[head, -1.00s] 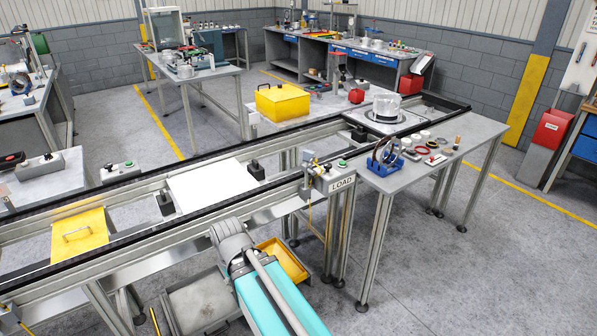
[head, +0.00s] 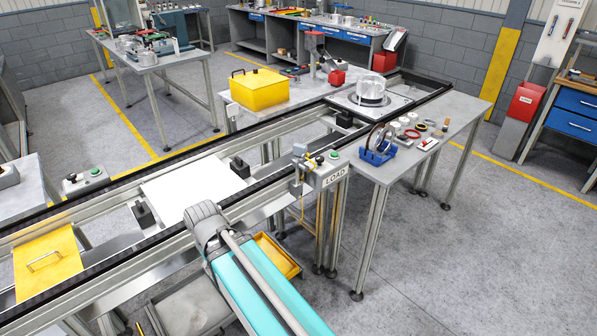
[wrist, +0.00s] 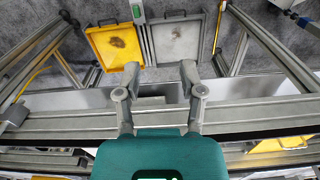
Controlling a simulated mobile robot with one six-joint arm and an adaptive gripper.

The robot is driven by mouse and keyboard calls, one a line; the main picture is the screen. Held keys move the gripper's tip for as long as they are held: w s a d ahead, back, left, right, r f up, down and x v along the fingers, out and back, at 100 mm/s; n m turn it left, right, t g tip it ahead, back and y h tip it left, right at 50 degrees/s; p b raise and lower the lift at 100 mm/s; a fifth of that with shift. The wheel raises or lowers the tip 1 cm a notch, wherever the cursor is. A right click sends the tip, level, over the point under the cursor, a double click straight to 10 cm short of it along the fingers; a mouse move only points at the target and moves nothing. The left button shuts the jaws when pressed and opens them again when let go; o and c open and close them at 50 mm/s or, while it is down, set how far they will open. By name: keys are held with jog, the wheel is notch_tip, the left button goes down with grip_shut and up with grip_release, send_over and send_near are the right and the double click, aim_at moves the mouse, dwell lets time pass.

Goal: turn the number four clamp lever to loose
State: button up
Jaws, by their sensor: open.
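I cannot make out a number four clamp lever in either view; no lever with a readable number shows. My gripper (wrist: 160,76) is open and empty in the wrist view, its two grey fingers spread above the conveyor's side rail (wrist: 70,123). In the head view my teal arm reaches up from the bottom, and the gripper itself is not seen there. A white plate (head: 197,190) lies across the conveyor (head: 110,246) just beyond my arm.
A LOAD control box (head: 327,172) stands on the near rail. A yellow handled plate (head: 47,262) lies at left on the conveyor. A clear round cover (head: 371,91) stands at the far end. The yellow tray (wrist: 116,47) and grey tray (wrist: 178,43) lie below. Open floor is at right.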

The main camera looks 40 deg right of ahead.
jog(key=shift+w+d, duration=0.1)
jog(key=shift+d, duration=0.25)
jog(key=w+d+t+y+b, duration=0.2)
jog(key=w+d+t, duration=0.2)
jog(key=d, duration=0.5)
jog(key=w+d+t+y+b, duration=0.1)
jog(key=w+d+t, duration=0.25)
jog(key=d, duration=0.55)
jog(key=s+d+r+t+h+b, duration=0.1)
jog(key=s+d+r+t+h, duration=0.1)
jog(key=d, duration=1)
jog(key=s+d+r+m+t+h+b, duration=0.1)
jog(key=d+r+t, duration=0.3)
jog(key=d, duration=0.8)
jog(key=shift+s+m+h, duration=0.3)
jog(key=shift+s+h, duration=0.25)
jog(key=shift+h, duration=0.35)
jog(key=shift+w+d, duration=0.1)
